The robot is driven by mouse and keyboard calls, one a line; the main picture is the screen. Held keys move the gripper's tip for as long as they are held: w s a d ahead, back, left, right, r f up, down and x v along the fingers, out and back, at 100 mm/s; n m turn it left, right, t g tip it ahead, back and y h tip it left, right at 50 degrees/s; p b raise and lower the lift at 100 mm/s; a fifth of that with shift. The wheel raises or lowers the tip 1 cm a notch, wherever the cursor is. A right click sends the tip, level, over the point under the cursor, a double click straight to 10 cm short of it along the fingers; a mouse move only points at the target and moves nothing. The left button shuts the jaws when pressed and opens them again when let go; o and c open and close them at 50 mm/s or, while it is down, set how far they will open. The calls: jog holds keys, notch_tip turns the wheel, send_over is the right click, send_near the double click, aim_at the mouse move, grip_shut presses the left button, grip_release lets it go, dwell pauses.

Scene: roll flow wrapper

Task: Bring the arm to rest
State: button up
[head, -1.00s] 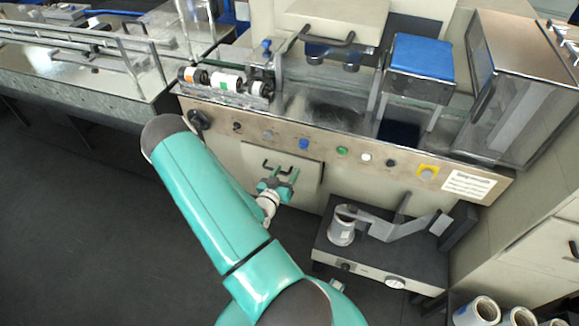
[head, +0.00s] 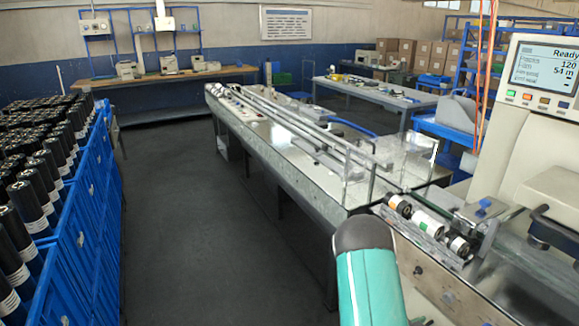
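My teal arm shows at the bottom of the head view, right of the middle. Only a rounded dark joint and part of a teal link are visible. My gripper is outside the picture, so I cannot see its fingers or whether it holds anything.
A long metal conveyor (head: 262,135) runs away from the machine. Several small rolls (head: 428,222) lie at its near end. Blue crates (head: 85,225) of black rolls line the left side. A display (head: 545,70) reads "Ready". The dark floor (head: 185,220) between is clear.

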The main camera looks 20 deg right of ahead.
jog(key=w+a+r+n+t+y, duration=0.2)
jog(key=w+a+r+t+y, duration=0.3)
jog(key=w+a+r, duration=0.65)
jog(key=w+a+r+n+y, duration=0.35)
jog(key=a+r+y, duration=0.4)
jog(key=a, duration=0.65)
jog(key=s+a+r+n+y, duration=0.2)
jog(key=s+a+r+n, duration=0.3)
jog(key=s+a+r, duration=0.45)
jog(key=s+a+r+n+g, duration=0.1)
jog(key=s+a+r+n, duration=0.1)
jog(key=s, duration=0.4)
jog(key=s+a+r+n+g, duration=0.1)
jog(key=s+a+r+n, duration=0.1)
jog(key=s+a+r, duration=0.2)
jog(key=s, duration=0.2)
jog(key=shift+s+r, duration=0.4)
jog(key=shift+a+n, duration=0.1)
jog(key=shift+n, duration=0.15)
jog(key=c, duration=0.4)
